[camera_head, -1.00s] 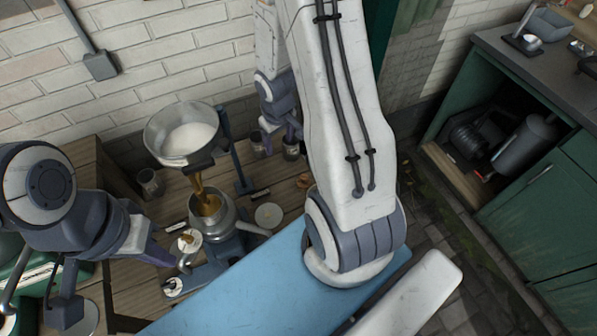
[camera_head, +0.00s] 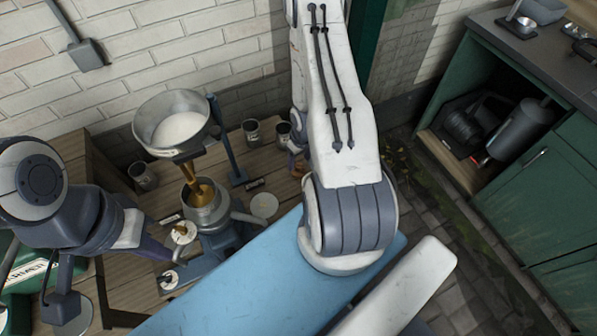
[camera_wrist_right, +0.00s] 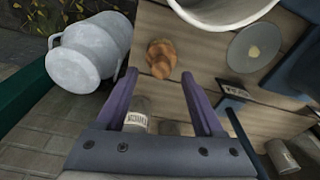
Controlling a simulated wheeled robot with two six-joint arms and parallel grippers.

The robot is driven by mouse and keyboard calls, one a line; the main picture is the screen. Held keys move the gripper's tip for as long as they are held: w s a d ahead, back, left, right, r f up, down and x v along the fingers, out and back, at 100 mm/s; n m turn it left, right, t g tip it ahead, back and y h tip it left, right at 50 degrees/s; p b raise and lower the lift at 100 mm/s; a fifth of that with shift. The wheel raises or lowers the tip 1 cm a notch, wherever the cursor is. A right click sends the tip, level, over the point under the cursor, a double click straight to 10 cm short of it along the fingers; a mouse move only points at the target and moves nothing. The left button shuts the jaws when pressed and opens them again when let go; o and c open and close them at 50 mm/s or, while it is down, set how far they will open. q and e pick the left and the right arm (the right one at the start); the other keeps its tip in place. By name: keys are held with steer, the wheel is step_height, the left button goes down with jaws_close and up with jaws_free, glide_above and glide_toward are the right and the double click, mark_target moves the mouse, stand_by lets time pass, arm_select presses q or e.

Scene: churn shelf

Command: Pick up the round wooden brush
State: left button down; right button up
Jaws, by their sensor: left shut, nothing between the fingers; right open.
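The round wooden brush (camera_wrist_right: 161,57) is orange-brown and lies on the wooden planks, just beyond the fingertips in the right wrist view. In the head view only a small part of it (camera_head: 298,171) shows beside my right arm. My right gripper (camera_wrist_right: 159,75) is open, with its two purple fingers spread either side of the line to the brush and nothing held. In the head view my right arm mostly hides this gripper. My left gripper (camera_head: 160,250) is shut and empty at the left, near the blue-grey stand.
A grey metal churn (camera_wrist_right: 90,50) lies left of the brush. A white-rimmed vessel (camera_wrist_right: 225,8) and a flat disc (camera_wrist_right: 254,47) are to its right. A labelled tin (camera_wrist_right: 137,115) shows between the fingers. A large bowl (camera_head: 172,125) stands over a brass spout.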

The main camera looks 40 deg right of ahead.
mark_target(299, 165)
steer(key=shift+w+a+f, duration=0.1)
steer(key=shift+w+f, duration=0.05)
steer(key=shift+f, duration=1.6)
jaws_close()
steer(key=shift+r, duration=0.15)
step_height(299, 165, up, 9)
steer(key=shift+f+p, duration=0.15)
steer(key=shift+p, duration=0.7)
step_height(299, 165, up, 9)
steer(key=p, duration=0.6)
steer(key=shift+p, duration=0.35)
